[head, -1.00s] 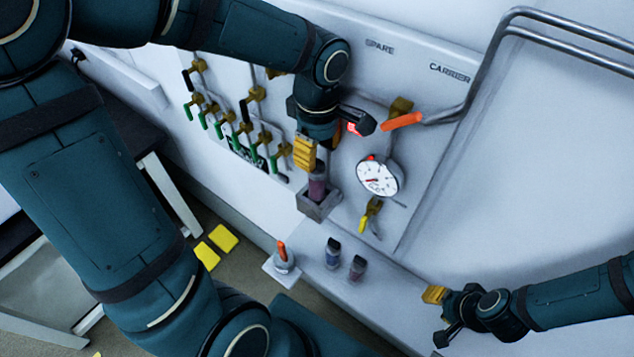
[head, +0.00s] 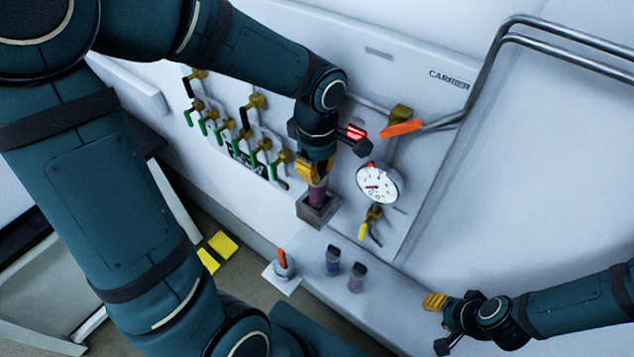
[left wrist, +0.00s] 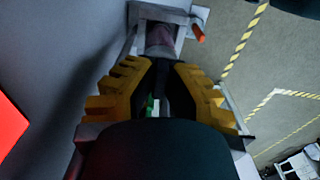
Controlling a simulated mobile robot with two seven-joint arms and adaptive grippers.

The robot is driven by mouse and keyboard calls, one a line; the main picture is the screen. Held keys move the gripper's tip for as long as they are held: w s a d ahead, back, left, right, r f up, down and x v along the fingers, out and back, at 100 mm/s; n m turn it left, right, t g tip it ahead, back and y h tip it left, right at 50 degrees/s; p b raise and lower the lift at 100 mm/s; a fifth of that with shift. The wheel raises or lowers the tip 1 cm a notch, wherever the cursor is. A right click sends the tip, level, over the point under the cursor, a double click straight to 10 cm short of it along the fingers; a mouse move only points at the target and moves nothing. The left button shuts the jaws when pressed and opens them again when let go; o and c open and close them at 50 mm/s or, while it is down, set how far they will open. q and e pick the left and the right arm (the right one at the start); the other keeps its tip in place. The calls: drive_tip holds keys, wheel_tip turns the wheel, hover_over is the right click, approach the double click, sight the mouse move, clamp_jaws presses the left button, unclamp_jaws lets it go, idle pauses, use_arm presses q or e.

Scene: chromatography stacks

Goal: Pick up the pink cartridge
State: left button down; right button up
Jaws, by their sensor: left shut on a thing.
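The pink cartridge (head: 317,196) stands upright in a grey square holder (head: 312,213) on the panel, its lower part hidden inside. My left gripper (head: 314,174) is over its top end, with yellow fingers shut on it. In the left wrist view the cartridge (left wrist: 160,38) shows dull pink just beyond the fingers (left wrist: 160,75), with the holder (left wrist: 138,16) around it. My right gripper (head: 436,301) hangs empty over the pale surface at lower right; I cannot tell whether its fingers are open.
Two dark cartridges (head: 332,261) (head: 357,278) stand on the ledge below the holder. A round gauge (head: 378,185) is close right of my left gripper, with an orange-handled valve (head: 402,128) above. Green-handled valves (head: 262,145) are to the left. An orange-handled item (head: 283,266) sits lower left.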

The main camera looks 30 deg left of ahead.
use_arm(q)
drive_tip(key=shift+s, duration=0.1)
wheel_tip(320, 180, up, 28)
drive_tip(key=p, duration=0.3)
drive_tip(key=shift+f, duration=0.1)
